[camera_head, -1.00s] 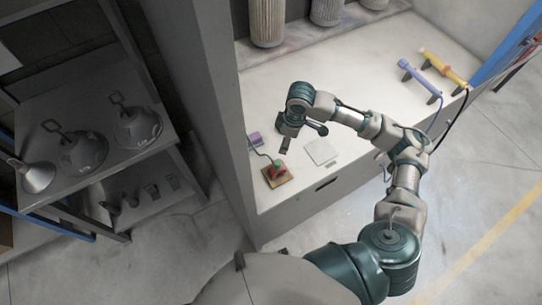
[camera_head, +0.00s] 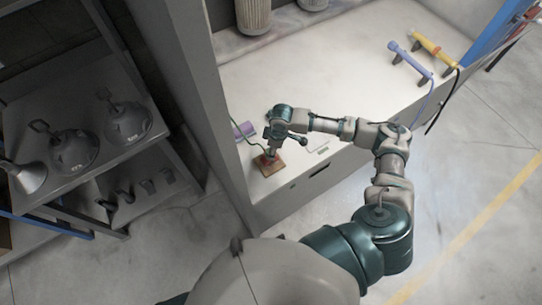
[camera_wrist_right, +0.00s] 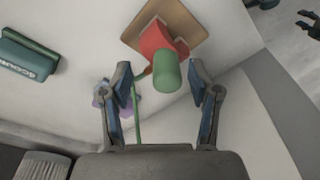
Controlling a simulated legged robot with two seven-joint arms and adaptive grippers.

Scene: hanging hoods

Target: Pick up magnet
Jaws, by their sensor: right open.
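A red piece (camera_wrist_right: 157,42) with a green cylindrical top (camera_wrist_right: 167,72) stands on a square wooden board (camera_wrist_right: 186,20). I take it for the magnet, though no label shows. In the head view the board (camera_head: 271,170) lies near the counter's front left corner, partly hidden by my gripper. My right gripper (camera_wrist_right: 167,88) is open, its fingers either side of the green top in the wrist view, not visibly touching it. In the head view my right gripper (camera_head: 271,155) points down over the board.
A purple block (camera_head: 244,130) and a green cable lie left of the gripper. A teal box (camera_wrist_right: 28,55) shows in the wrist view. Purple (camera_head: 410,62) and yellow (camera_head: 437,50) tools rest at the counter's right. A grey post (camera_head: 185,90) stands left. The counter's middle is clear.

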